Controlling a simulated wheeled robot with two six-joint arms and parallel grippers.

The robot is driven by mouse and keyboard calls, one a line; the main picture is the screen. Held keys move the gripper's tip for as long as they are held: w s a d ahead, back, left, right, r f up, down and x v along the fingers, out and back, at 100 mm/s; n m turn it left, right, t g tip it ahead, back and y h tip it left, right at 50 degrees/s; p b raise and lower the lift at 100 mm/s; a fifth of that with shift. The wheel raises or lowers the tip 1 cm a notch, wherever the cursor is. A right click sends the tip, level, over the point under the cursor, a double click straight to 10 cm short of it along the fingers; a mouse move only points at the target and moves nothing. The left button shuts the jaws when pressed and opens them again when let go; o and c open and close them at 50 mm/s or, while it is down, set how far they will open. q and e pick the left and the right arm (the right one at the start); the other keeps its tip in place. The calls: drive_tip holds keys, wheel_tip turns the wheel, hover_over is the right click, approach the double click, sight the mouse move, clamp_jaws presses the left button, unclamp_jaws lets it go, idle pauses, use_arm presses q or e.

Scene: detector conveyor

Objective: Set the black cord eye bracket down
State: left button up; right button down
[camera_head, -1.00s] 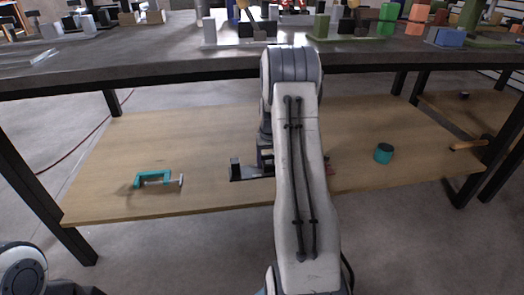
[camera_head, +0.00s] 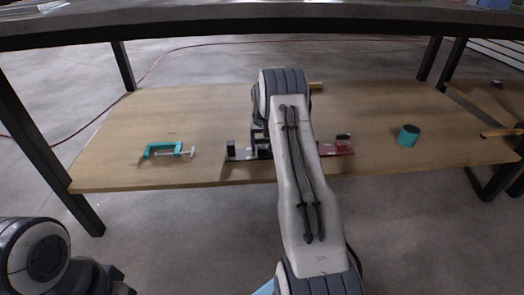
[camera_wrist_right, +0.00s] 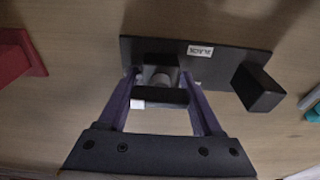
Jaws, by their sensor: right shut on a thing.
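The black cord eye bracket (camera_head: 238,153) is a dark flat plate with an upright black block at its left end in the head view. It is at the lower wooden shelf (camera_head: 190,108). My right gripper (camera_wrist_right: 157,82) is shut on the bracket's middle part, with a purple finger on each side. The wrist view shows the plate (camera_wrist_right: 223,62) with a white label and the black block at the right. I cannot tell whether the plate touches the shelf. My right arm hides part of the bracket in the head view. My left gripper is out of view.
A red part (camera_head: 338,147) lies right of the bracket and also shows in the wrist view (camera_wrist_right: 15,58). A teal clamp (camera_head: 165,150) lies at the left, and a teal cylinder (camera_head: 409,135) stands at the right. The dark upper tabletop (camera_head: 200,25) overhangs the shelf.

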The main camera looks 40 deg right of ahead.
drive_tip(key=shift+r, duration=0.1)
drive_tip(key=shift+c, duration=0.2)
unclamp_jaws()
drive_tip(key=shift+f, duration=0.2)
drive_tip(key=shift+r, duration=0.1)
